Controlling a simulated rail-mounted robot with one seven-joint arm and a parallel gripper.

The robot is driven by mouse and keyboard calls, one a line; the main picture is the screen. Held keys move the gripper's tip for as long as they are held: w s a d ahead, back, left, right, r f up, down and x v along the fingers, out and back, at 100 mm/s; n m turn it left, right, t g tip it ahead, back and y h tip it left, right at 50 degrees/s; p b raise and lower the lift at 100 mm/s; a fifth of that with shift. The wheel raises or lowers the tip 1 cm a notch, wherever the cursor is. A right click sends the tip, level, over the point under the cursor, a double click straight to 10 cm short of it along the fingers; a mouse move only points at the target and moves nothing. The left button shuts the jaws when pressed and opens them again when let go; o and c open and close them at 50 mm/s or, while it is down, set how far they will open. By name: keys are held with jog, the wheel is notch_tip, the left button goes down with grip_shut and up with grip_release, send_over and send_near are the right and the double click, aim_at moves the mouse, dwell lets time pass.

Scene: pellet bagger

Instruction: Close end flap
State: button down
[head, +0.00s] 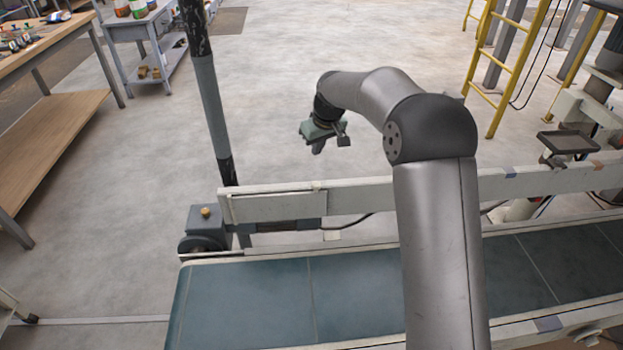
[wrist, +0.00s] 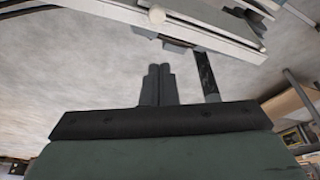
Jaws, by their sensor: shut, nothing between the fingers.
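A pale, flat panel (head: 272,206), which looks like the end flap, sits at the left end of the conveyor's far side rail. I cannot tell for certain whether it stands open or closed. My gripper (head: 318,146) hangs in the air beyond the rail, over the floor, above and to the right of the panel in the head view. It is apart from the panel and holds nothing. In the wrist view my gripper's two dark fingers (wrist: 157,70) are pressed together. A pale rail (wrist: 190,28) crosses the top of that view, clear of the fingers.
The blue-green conveyor belt (head: 255,300) runs across the front. A dark post (head: 209,100) rises by its left end, next to a grey motor housing (head: 204,236). A workbench (head: 45,120) stands left and a yellow ladder (head: 505,60) right. Open floor lies behind the rail.

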jog(key=x, duration=1.3)
jog(key=shift+w, duration=0.1)
jog(key=shift+s+d+f, duration=0.1)
jog(key=shift+s+d, duration=0.3)
jog(key=shift+s, duration=0.1)
jog(key=shift+s, duration=0.1)
